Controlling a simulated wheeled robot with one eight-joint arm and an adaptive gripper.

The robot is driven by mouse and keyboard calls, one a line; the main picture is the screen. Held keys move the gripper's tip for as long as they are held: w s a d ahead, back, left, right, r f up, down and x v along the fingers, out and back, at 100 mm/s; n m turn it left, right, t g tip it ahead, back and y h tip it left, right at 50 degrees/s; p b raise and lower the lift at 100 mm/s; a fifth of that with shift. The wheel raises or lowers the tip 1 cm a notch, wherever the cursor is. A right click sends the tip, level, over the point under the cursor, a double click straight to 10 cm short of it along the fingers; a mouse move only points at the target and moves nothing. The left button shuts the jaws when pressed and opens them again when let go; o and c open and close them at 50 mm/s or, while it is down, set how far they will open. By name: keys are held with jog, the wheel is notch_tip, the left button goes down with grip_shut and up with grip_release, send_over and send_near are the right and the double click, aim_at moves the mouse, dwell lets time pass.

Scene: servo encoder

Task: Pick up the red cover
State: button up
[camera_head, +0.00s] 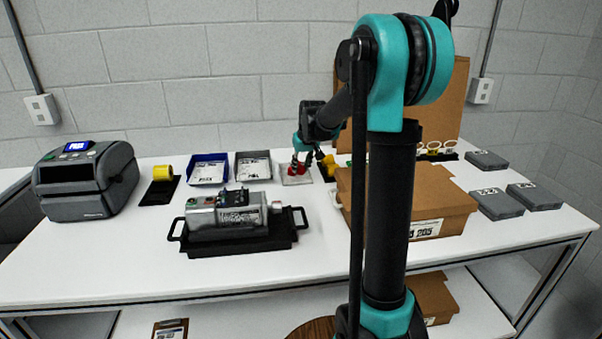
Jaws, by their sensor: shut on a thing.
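The red cover (298,168) is at the back of the table, on or just above a small pale tray (296,179). It is small in the picture, and I cannot tell whether it touches the tray. My gripper (298,157) reaches down over it from above and is shut on it. My arm comes in from the right and hides the table behind it.
A cardboard box (430,195) stands close on the right. A blue bin (208,170) and a dark bin (253,166) stand to the left. A grey servo unit (228,218) sits on a black tray in front. A printer (85,182) stands far left. The front tabletop is clear.

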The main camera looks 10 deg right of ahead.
aim_at(300, 168)
notch_tip(300, 168, up, 17)
dwell(0.4)
